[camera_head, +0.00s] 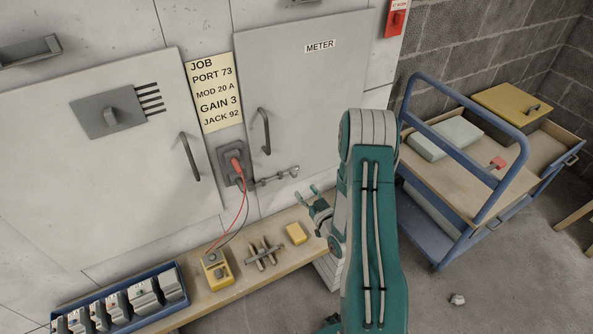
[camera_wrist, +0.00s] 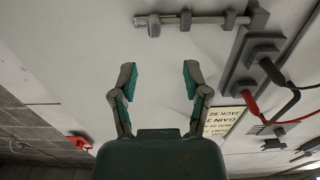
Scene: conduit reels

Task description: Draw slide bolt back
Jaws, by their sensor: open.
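My gripper (camera_head: 310,191) is just below and right of the bolt in the head view. In the wrist view my gripper (camera_wrist: 160,78) has its two teal-padded fingers apart with nothing between them. The bolt lies beyond the fingertips, apart from them.
A socket (camera_head: 232,162) with red and black leads sits left of the bolt. A blue cart (camera_head: 452,195) stands at right. Door handles (camera_head: 265,130) stick out nearby.

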